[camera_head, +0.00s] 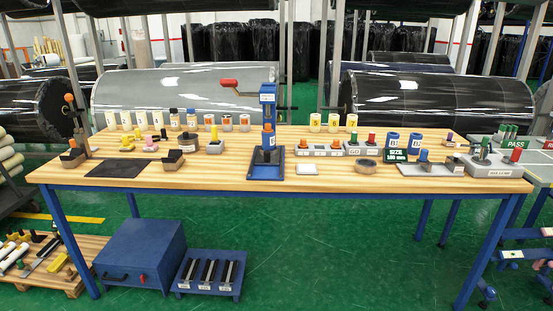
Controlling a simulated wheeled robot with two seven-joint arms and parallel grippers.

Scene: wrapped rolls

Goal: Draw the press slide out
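A blue press (268,98) stands upright near the middle of the wooden table, with a red-tipped lever (229,83) reaching out to its left. Its blue base (266,172) reaches toward the table's front edge. A dark block (266,155) sits on the base under the column. It is too small to tell whether this is the slide, or how far out the slide is. Neither of my grippers shows in the head view.
The wooden table (220,181) carries many small parts. A black mat (127,173) lies at left.

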